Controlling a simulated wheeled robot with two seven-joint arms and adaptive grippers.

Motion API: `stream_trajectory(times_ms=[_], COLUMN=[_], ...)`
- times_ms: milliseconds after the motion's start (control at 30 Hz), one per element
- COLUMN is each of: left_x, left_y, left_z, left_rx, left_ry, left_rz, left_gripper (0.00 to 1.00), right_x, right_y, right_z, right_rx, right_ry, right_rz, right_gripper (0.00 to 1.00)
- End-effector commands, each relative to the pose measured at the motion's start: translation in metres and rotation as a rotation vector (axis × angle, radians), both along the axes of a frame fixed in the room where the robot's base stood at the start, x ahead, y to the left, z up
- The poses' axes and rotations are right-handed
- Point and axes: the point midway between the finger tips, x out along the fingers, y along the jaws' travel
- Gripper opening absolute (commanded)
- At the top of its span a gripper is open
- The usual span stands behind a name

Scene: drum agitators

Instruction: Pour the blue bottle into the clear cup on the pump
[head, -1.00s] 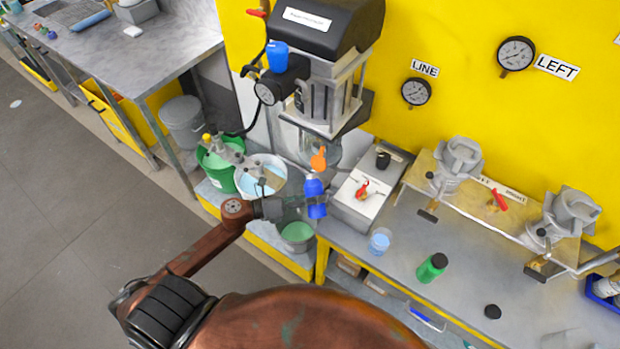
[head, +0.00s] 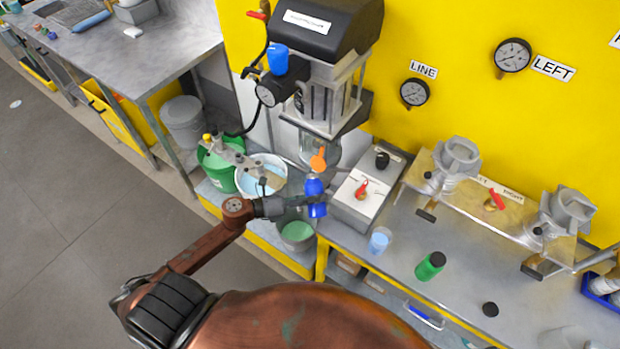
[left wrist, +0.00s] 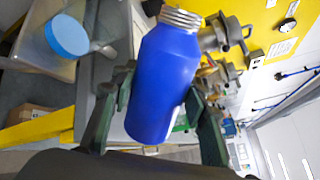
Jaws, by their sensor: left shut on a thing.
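The blue bottle (head: 315,188) is held by my left gripper (head: 300,205), beside the grey box with the red lever. In the left wrist view the bottle (left wrist: 165,78) sits between the two fingers (left wrist: 155,110), with a bare silver threaded neck and no cap. A clear cup (head: 379,240) holding something light blue stands in front of the grey box, right of and apart from the bottle. My right gripper is not in view.
The grey box (head: 355,200) stands close right of the bottle, with an agitator and glass vessel (head: 320,147) above. Buckets (head: 262,172) stand behind my left gripper. A green bottle (head: 431,266) and black cap (head: 490,310) are on the bench right of the cup.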

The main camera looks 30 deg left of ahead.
Motion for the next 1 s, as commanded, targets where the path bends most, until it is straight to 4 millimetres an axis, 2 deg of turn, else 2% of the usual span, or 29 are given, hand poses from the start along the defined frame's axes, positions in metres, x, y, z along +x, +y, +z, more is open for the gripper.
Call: stream_trajectory(times_ms=[1000], left_x=[-0.0012], left_y=[-0.0007], left_z=[0.0038], left_rx=[-0.041], left_ry=[0.046], left_rz=[0.0], left_gripper=[0.04], right_x=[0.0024], right_y=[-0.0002], right_z=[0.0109], right_rx=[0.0], right_ry=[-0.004], right_rz=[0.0], right_gripper=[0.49])
